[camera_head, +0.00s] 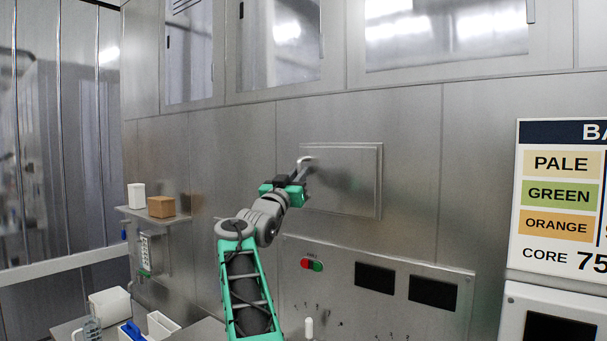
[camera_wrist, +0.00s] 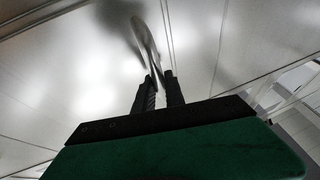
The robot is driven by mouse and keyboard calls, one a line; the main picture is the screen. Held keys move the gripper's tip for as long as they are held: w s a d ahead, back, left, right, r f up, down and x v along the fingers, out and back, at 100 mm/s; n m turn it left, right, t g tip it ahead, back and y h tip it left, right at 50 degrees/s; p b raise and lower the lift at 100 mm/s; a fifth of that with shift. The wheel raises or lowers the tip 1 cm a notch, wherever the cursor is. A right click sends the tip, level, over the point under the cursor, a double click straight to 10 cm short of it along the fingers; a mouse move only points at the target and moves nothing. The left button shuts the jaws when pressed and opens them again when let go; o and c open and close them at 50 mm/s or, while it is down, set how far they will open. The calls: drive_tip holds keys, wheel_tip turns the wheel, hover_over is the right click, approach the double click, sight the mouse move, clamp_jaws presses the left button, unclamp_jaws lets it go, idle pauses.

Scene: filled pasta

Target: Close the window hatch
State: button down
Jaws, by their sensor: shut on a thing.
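The window hatch (camera_head: 350,180) is a rectangular metal panel in the steel wall, lying flat or nearly flat against its frame in the head view. A curved metal handle (camera_head: 306,160) stands at its upper left; it also shows in the wrist view (camera_wrist: 146,42). My gripper (camera_head: 301,173) is at the hatch's left side, and in the wrist view its two dark fingers (camera_wrist: 160,82) are shut on the lower end of the handle. My gripper and wrist hide part of the hatch's left edge in the head view.
Below the hatch is a control panel (camera_head: 400,258) with a red and a green button (camera_head: 311,264) and two dark screens. A shelf (camera_head: 150,216) at left holds a white box and a brown box. A sign (camera_head: 562,190) hangs at right. Windows run above.

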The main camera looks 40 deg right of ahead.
drive_tip(key=shift+w+r, duration=0.1)
drive_tip(key=shift+r, duration=0.2)
drive_tip(key=c, duration=1.8)
unclamp_jaws()
drive_tip(key=shift+o, duration=0.5)
drive_tip(key=shift+w+d+f, duration=0.2)
drive_tip(key=shift+d, duration=0.05)
drive_tip(key=shift+s, duration=0.1)
drive_tip(key=shift+a, duration=0.1)
drive_tip(key=shift+s+a+f+b, duration=0.1)
drive_tip(key=shift+a+f+b, duration=0.2)
drive_tip(key=shift+b, duration=0.1)
drive_tip(key=b+v, duration=0.4)
drive_tip(key=v, duration=0.3)
